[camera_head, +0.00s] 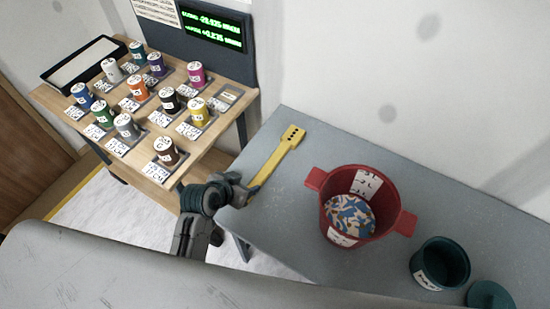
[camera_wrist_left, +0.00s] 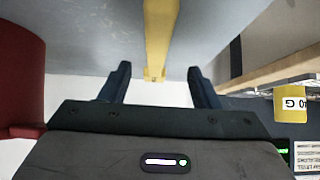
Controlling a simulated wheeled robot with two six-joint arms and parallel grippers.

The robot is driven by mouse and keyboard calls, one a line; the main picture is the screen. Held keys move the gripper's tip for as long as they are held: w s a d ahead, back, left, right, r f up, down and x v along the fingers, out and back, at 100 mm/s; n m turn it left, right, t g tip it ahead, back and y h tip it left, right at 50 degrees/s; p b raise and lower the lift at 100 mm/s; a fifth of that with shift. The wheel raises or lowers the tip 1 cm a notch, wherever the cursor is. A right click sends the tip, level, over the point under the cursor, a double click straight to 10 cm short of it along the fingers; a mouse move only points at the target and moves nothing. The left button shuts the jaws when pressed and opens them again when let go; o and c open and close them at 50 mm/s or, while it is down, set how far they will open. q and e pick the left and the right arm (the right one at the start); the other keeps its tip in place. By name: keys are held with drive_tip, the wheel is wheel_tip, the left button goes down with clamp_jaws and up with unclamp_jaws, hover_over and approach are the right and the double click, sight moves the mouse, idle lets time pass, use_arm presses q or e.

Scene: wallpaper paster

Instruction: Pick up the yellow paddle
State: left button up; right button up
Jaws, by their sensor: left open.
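The yellow paddle (camera_head: 277,158) lies on the grey table, its broad end with dark holes pointing to the back wall and its handle toward my left gripper. My left gripper (camera_head: 242,190) is at the near left edge of the table, by the handle end. In the left wrist view the paddle (camera_wrist_left: 160,35) runs straight in from the top, its end between the two open fingers (camera_wrist_left: 158,85). I cannot tell whether the fingers are level with the handle; no finger appears to touch it. My right gripper is not in view.
A red bucket (camera_head: 328,213) with blue and white pieces stands right of the paddle on the grey table (camera_head: 290,255). A dark green pot (camera_head: 425,270) and a green lid (camera_head: 490,295) are farther right. A wooden table (camera_head: 60,103) with several labelled cans stands at left.

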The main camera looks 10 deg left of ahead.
sight(258, 180)
use_arm(q)
drive_tip(key=shift+x, duration=0.95)
drive_tip(key=shift+w+d+f+p, duration=0.25)
drive_tip(key=shift+w+f+p, duration=0.1)
drive_tip(key=shift+w+p, duration=0.1)
drive_tip(key=p+x, duration=0.1)
drive_tip(key=x, duration=0.2)
drive_tip(key=shift+s+d+f, duration=0.1)
drive_tip(key=shift+f, duration=0.1)
drive_tip(key=shift+w+d+f, duration=0.1)
drive_tip(key=shift+w+f, duration=0.25)
drive_tip(key=shift+f, duration=0.05)
drive_tip(key=c, duration=1.1)
drive_tip(key=shift+o, duration=0.2)
drive_tip(key=shift+r, duration=0.1)
